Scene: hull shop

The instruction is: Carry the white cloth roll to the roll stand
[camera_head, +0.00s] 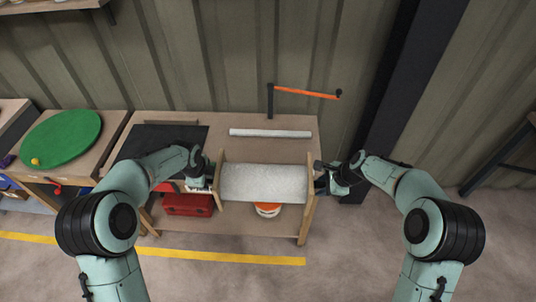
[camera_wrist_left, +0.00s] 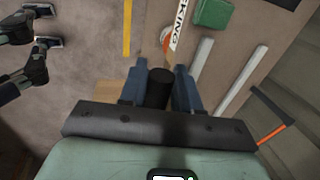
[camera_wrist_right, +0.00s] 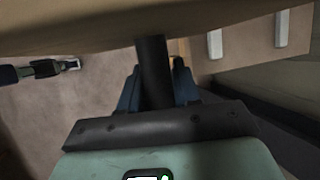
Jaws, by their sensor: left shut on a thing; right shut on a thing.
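The thick white cloth roll (camera_head: 263,182) is level in the head view, at the bench's front edge, with tan end pieces (camera_head: 219,180) at its ends. My left gripper (camera_head: 208,180) is shut on a black handle (camera_wrist_left: 160,88) at its left end. My right gripper (camera_head: 326,180) is shut on a black handle (camera_wrist_right: 152,70) at its right end; a tan surface fills the top of the right wrist view. A thin white bar (camera_head: 270,133) lies on the bench behind the roll. I cannot tell for sure which part is the roll stand.
The wooden bench (camera_head: 215,122) carries a black mat (camera_head: 150,140) at left and a post with an orange arm (camera_head: 305,92) at back right. A red box (camera_head: 188,204) and an orange-and-white round thing (camera_head: 267,210) sit below. A green disc (camera_head: 62,140) lies left.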

